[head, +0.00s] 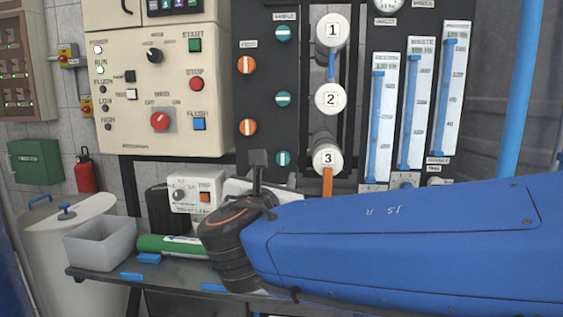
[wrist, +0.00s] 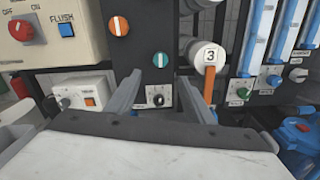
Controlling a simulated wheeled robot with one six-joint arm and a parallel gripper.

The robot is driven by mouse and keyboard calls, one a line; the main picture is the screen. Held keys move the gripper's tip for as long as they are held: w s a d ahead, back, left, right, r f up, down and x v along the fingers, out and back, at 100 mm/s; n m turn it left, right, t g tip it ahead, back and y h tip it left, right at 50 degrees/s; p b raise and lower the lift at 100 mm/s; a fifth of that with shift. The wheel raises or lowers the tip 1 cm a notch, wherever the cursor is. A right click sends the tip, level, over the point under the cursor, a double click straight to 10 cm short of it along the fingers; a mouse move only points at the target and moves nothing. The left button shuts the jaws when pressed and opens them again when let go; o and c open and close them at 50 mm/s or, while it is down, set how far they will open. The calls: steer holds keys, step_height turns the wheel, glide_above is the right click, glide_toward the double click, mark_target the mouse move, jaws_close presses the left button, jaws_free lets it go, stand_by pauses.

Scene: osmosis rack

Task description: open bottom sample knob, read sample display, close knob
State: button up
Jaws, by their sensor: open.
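The bottom teal knob (head: 283,158) is the lowest round knob on the dark panel, and its white bar looks vertical. It also shows in the wrist view (wrist: 160,60), just beyond and between the fingertips. My gripper (wrist: 168,82) is open and empty, its two grey fingers spread toward the panel below this knob. I cannot make out a lit sample display. A small white plate with a black selector (wrist: 158,97) shows between the fingers.
White cylinder 3 (head: 327,158) with an orange strip stands close right of the knob. An orange knob (head: 247,127) is up and left. Flow meters (head: 410,110) are at the right.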

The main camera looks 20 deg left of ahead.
mark_target(283, 159)
steer(key=x, duration=1.4)
steer(key=shift+w+d, duration=0.1)
steer(key=c, duration=1)
steer(key=shift+c, duration=0.2)
